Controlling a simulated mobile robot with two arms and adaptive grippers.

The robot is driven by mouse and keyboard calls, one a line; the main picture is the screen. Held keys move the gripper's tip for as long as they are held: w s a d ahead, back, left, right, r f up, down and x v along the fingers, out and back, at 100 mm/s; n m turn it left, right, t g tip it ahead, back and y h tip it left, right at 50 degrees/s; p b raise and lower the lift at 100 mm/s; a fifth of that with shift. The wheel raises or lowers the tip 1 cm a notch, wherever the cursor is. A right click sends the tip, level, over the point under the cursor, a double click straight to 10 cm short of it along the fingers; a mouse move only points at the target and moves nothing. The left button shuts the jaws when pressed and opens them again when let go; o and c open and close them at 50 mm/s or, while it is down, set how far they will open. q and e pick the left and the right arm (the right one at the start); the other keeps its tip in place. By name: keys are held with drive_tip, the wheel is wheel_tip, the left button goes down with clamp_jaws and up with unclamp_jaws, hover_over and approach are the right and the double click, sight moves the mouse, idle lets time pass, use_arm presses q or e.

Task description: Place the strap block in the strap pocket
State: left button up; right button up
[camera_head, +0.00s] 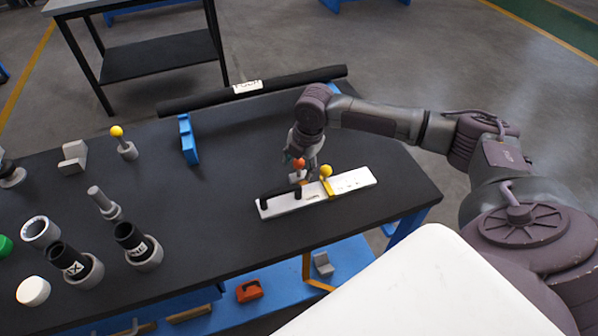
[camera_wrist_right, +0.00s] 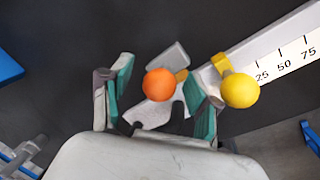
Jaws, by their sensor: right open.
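My right gripper (camera_head: 306,165) is open, low over the white scaled bar (camera_head: 350,182) on the dark table. In the right wrist view its fingers (camera_wrist_right: 160,104) stand on either side of an orange ball (camera_wrist_right: 158,84), with gaps visible. The ball sits above a grey block-like part (camera_wrist_right: 168,58); whether this is the strap block I cannot tell. A yellow ball (camera_wrist_right: 240,91) on a yellow slide (camera_wrist_right: 221,64) stands just outside the right-hand finger. No strap pocket can be made out clearly. My left gripper is out of view.
A blue bracket (camera_head: 188,140) stands left of the bar. Several cups, posts and a grey stepped block (camera_head: 73,157) occupy the table's left side. A black roll (camera_head: 290,85) runs along the back edge. An orange part (camera_head: 249,290) lies on the lower shelf.

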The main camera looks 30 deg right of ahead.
clamp_jaws()
drive_tip(key=shift+r, duration=0.15)
